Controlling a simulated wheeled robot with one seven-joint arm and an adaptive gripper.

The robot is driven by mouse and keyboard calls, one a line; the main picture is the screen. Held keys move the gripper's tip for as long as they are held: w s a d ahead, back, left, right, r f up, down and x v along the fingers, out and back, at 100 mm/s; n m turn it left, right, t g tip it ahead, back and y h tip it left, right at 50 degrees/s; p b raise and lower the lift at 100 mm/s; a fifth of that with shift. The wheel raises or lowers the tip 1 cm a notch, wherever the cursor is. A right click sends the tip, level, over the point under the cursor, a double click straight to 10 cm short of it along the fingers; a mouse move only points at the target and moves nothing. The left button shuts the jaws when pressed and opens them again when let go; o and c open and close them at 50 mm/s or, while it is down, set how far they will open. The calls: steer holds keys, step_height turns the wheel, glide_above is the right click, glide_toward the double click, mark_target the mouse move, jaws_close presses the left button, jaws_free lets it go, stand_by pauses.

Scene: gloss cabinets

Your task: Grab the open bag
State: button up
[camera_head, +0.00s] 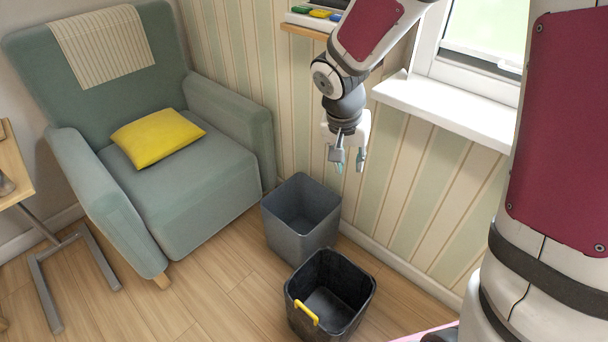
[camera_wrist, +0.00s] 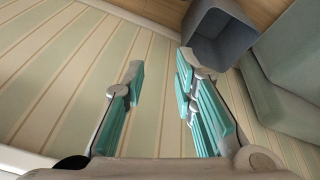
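A black open-topped container (camera_head: 318,322) stands on the floor at the bottom centre of the head view. A glossy dark lining, which looks like an open bag (camera_head: 350,272), covers its inside and rim, and a yellow strap or handle (camera_head: 306,312) sits on its near left rim. I cannot tell how far bag and container are separate. I cannot make it out in the wrist view. My gripper (camera_head: 349,163) is open and empty, high above the floor and beyond the container, near the wall. Its spread teal-padded fingers also show in the wrist view (camera_wrist: 160,68).
A grey empty bin (camera_head: 298,240) stands just behind the black container; it also shows in the wrist view (camera_wrist: 205,50). A green armchair (camera_head: 200,190) with a yellow cushion (camera_head: 158,138) is at left. A striped wall and white windowsill (camera_head: 445,122) are close to my arm.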

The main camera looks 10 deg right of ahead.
steer(key=w+a+f+m+y+b, duration=0.1)
steer(key=a+f+b, duration=0.2)
steer(key=f, duration=1)
steer(key=w+a+f+m+g+y+b, duration=0.1)
steer(key=w+a+f+m+b, duration=0.1)
steer(key=f, duration=1.2)
steer(key=w+a+f+m+g+b, duration=0.1)
steer(key=a+f+b, duration=0.3)
steer(key=f, duration=1)
steer(key=shift+w+m+y+b, duration=0.3)
steer(key=shift+w+y+b, duration=0.05)
steer(key=shift+w+y, duration=0.05)
step_height(320, 180, down, 7)
steer(key=shift+f+b, duration=0.1)
steer(key=shift+b, duration=0.95)
step_height(320, 180, down, 6)
steer(key=b, duration=0.2)
steer(key=shift+s+a+f, duration=0.15)
steer(key=shift+s+a, duration=0.1)
steer(key=shift+c, duration=0.2)
jaws_close()
